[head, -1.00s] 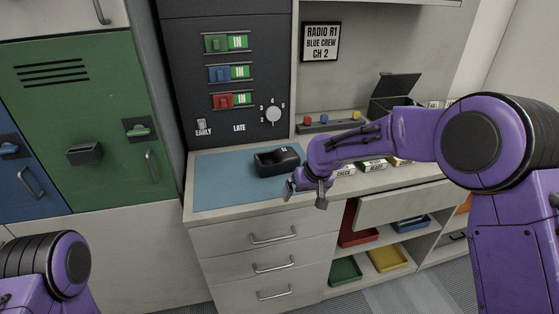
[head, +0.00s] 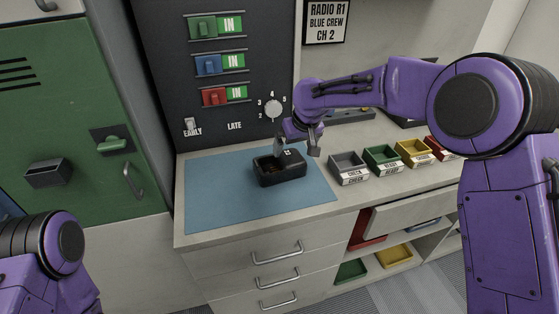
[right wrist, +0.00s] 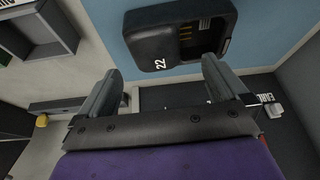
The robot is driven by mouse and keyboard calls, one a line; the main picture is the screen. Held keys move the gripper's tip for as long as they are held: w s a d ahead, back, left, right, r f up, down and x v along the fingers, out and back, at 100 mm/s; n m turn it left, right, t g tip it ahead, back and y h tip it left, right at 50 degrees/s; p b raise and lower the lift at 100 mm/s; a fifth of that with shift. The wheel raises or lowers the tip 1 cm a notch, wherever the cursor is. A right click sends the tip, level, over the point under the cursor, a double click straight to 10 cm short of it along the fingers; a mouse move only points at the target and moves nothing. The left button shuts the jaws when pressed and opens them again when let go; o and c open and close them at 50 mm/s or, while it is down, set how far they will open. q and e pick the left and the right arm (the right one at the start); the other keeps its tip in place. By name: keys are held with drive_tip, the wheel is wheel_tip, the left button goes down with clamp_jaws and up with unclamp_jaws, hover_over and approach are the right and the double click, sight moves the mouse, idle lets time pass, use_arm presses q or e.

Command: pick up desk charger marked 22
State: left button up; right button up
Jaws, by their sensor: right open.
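The desk charger marked 22 (head: 279,170) is a black block with an open socket, on the blue mat (head: 215,199) on the counter. In the right wrist view the charger (right wrist: 190,28) lies at the top, with a white "22" and brass-coloured contacts in its socket. My right gripper (head: 296,149) is open and empty, just above and behind the charger's far edge. In the right wrist view its two fingers (right wrist: 161,66) point toward the charger's 22-marked end, with nothing between them. My left gripper is out of view; only part of my left arm shows.
Grey (head: 348,165), green (head: 382,157) and yellow (head: 414,151) labelled trays stand right of the mat. The dark panel (head: 230,118) with coloured switches and a dial rises behind the counter. The left part of the mat is clear.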

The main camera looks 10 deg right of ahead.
sight(292, 158)
drive_tip(key=shift+w+d+f, duration=0.1)
drive_tip(key=shift+f, duration=0.85)
drive_tip(key=p+x, duration=0.1)
drive_tip(key=x, duration=0.2)
drive_tip(key=p+x, duration=0.1)
drive_tip(key=x, duration=0.1)
drive_tip(key=shift+w+d+f+p, duration=0.2)
drive_tip(key=shift+w+d+p, duration=0.05)
drive_tip(key=shift+w+p, duration=0.1)
drive_tip(key=shift+f, duration=0.2)
drive_tip(key=shift+a+r, duration=0.1)
drive_tip(key=shift+a, duration=0.05)
drive_tip(key=c, duration=1.2)
drive_tip(key=shift+o, duration=0.2)
